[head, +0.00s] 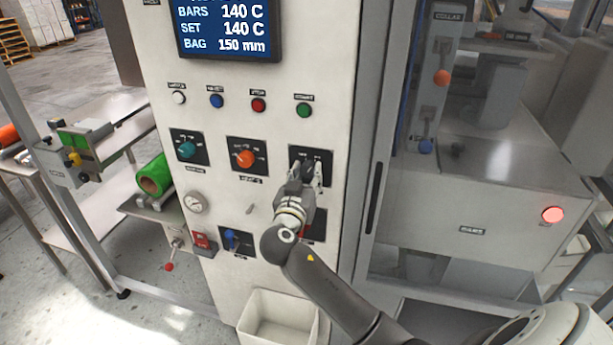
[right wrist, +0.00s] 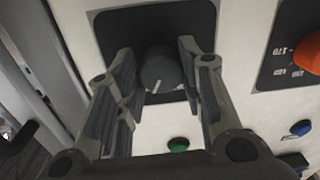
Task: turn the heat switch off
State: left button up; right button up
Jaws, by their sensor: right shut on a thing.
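A dark round knob (right wrist: 160,70) with a pale pointer line sits on a black plate (head: 310,156) on the white machine panel. My right gripper (head: 304,176) is at this plate and covers most of the knob in the head view. In the right wrist view my right gripper (right wrist: 157,68) has one finger on each side of the knob and is shut on it. I cannot read the label that would say whether this is the heat switch. My left gripper is not in view.
Left of it are an orange knob (head: 245,158) and a teal knob (head: 187,150). Several push buttons, including a green one (head: 304,109), sit above. A blue switch (head: 231,238) and red switch (head: 201,241) are lower. A white bin (head: 262,330) stands below.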

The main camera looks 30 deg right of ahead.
jog(key=n, duration=0.2)
jog(key=shift+n, duration=0.3)
jog(key=n, duration=0.2)
jog(key=shift+n, duration=0.3)
jog(key=n+p, duration=0.1)
jog(key=n, duration=0.2)
jog(key=shift+r, duration=0.15)
jog(key=shift+n+p, duration=0.75)
jog(key=shift+n, duration=0.75)
jog(key=o, duration=1)
jog(key=shift+s+a+g, duration=0.1)
jog(key=shift+g, duration=0.2)
jog(key=v, duration=1.1)
jog(key=shift+s+a, duration=0.25)
